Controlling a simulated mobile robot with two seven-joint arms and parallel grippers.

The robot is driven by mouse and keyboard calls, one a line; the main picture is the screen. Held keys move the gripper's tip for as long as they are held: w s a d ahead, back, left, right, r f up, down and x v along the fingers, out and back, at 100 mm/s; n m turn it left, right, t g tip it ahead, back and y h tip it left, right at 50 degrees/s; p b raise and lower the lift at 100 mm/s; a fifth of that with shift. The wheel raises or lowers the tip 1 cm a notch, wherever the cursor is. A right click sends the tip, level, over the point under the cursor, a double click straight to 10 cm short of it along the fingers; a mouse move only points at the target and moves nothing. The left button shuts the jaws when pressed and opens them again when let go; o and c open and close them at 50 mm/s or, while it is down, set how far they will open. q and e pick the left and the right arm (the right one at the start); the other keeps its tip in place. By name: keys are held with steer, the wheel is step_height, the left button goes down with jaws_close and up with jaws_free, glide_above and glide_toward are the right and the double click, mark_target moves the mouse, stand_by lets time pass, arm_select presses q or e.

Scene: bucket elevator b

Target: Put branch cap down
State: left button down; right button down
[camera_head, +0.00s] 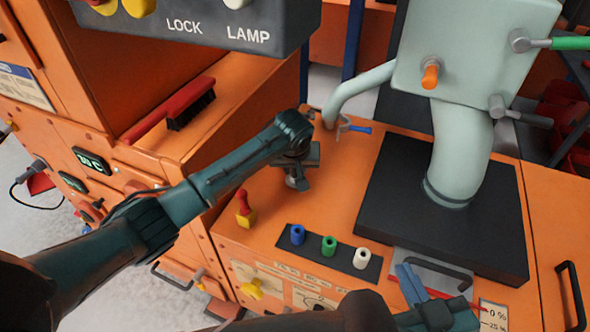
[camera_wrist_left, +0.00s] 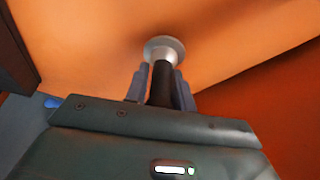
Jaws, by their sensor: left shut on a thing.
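The branch cap, a pale metal disc (camera_wrist_left: 165,47) on a dark stem, shows in the left wrist view. My left gripper (camera_wrist_left: 160,80) is shut on the stem, with one finger on each side. The disc is against or just above the orange surface; I cannot tell which. In the head view my left gripper (camera_head: 298,182) points down over the orange cabinet top, left of the thin branch pipe (camera_head: 350,92), and mostly hides the cap. My right gripper (camera_head: 408,287) is low at the right, by the front of the black plate; its finger gap is unclear.
A clamp with a blue handle (camera_head: 358,129) is at the branch pipe's lower end. A red and yellow switch (camera_head: 244,208) and blue, green and white knobs (camera_head: 330,246) are in front of my left gripper. A thick pale pipe (camera_head: 459,150) rises from the black plate (camera_head: 395,200).

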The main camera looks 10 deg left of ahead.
arm_select(q)
steer(key=c, duration=1.2)
jaws_free()
